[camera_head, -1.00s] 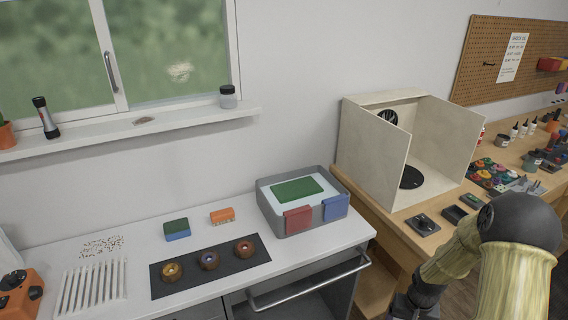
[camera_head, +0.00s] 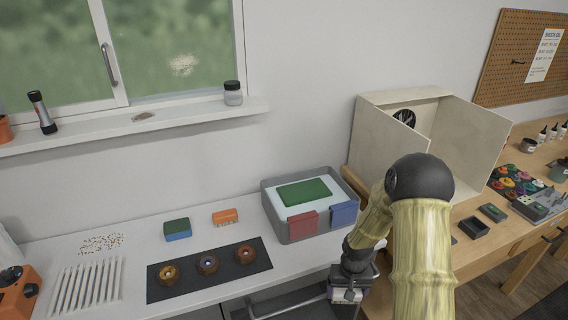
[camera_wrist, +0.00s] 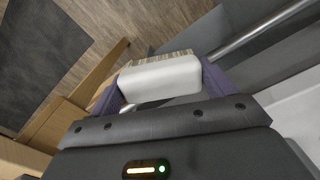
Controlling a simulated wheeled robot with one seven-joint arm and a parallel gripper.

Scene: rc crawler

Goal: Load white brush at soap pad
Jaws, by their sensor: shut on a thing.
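My gripper (camera_wrist: 160,85) is shut on a white brush (camera_wrist: 160,80); its pale bristles point away from the wrist, between two purple fingers. In the head view my gripper (camera_head: 347,290) is low in front of the counter's right end, with the brush mostly hidden there. A grey tub (camera_head: 284,232) stands on the counter, up and left of my gripper. A green pad (camera_head: 304,192) lies on the pale surface inside it; I cannot tell whether this is the soap pad. A red block (camera_head: 303,222) and a blue block (camera_head: 343,213) sit at its front rim.
A green-and-blue sponge (camera_head: 177,229), an orange block (camera_head: 225,217) and a dark mat (camera_head: 165,296) with three round pieces lie left of the tub. A white slatted rack (camera_head: 88,287) is farther left. A wooden booth (camera_head: 385,122) stands behind my arm. A metal rail crosses the counter front.

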